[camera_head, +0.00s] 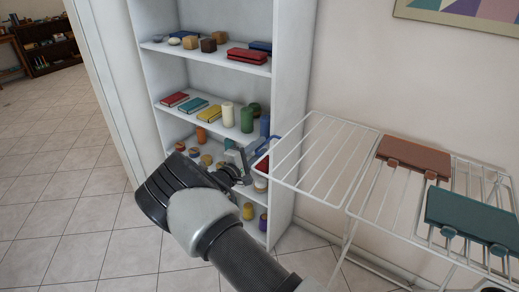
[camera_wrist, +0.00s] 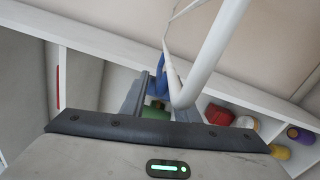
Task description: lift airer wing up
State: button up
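The white wire airer (camera_head: 395,200) stands at the right. Its left wing (camera_head: 322,150) reaches out toward the shelves, roughly level with the main rack. A blue loop (camera_head: 266,146) shows at the wing's outer edge; I cannot tell if it belongs to the wing. My gripper (camera_head: 240,160) is beside that outer edge, in front of the shelves. In the wrist view my gripper's two fingers (camera_wrist: 158,100) are apart, and a white bent tube (camera_wrist: 205,60) passes close in front of the right finger. Whether it touches is unclear.
A white shelf unit (camera_head: 283,100) with books, cups and blocks stands close behind my gripper. Tiled floor (camera_head: 70,205) is clear at the left.

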jog(key=p+v, duration=0.1)
jog(key=v, duration=1.6)
jog(key=shift+s+a, duration=0.2)
